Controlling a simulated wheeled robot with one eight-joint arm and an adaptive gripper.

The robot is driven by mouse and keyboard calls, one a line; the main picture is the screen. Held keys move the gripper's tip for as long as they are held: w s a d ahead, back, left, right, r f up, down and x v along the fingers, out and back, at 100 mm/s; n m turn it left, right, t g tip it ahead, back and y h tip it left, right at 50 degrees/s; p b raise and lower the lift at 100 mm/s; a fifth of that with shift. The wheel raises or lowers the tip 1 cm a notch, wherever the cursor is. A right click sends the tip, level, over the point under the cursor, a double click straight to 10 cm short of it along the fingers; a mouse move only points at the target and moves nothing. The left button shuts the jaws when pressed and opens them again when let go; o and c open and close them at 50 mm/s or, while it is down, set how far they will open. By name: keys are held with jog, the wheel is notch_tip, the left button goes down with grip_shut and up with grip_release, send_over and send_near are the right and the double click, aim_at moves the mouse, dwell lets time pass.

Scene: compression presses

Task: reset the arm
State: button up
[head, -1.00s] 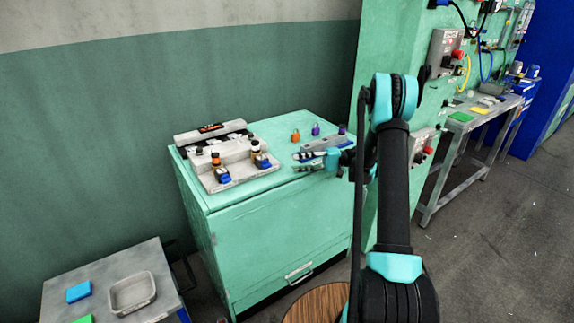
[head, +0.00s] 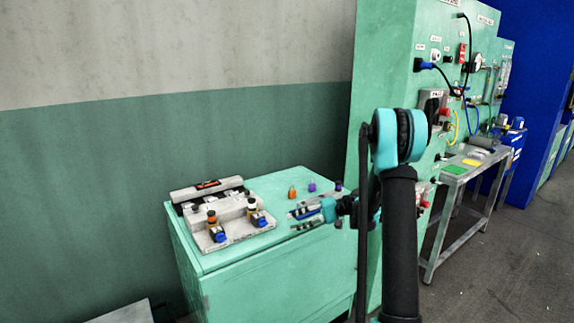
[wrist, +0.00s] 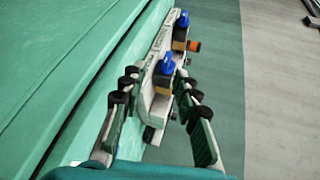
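My gripper (head: 308,215) is at the end of my arm, over the right part of the green cabinet top (head: 262,196) in the head view. In the wrist view my gripper (wrist: 157,88) has its two fingers spread apart, with nothing held between them. Beyond the fingers, the grey stand (wrist: 152,92) with blue and orange-black parts shows in the gap. It stands apart from my gripper on the left of the cabinet in the head view (head: 236,230).
An orange padlock (head: 292,192) and a purple padlock (head: 312,187) stand on the cabinet behind my gripper. A tall green panel (head: 388,85) with switches and cables rises just right of the cabinet. A metal table (head: 452,180) stands farther right.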

jog(key=s+d+f+t+h, duration=0.2)
jog(key=s+d+h, duration=0.3)
jog(key=s, duration=0.4)
jog(key=s+d+f+t+h, duration=0.1)
jog(key=s+d+h, duration=0.4)
jog(key=s, duration=0.5)
jog(key=s+d+f+t+h, duration=0.2)
jog(key=s+d+h, duration=0.3)
jog(key=s, duration=0.4)
jog(key=shift+s+f+t, duration=0.15)
jog(key=shift+f+t, duration=0.2)
jog(key=shift+t, duration=0.05)
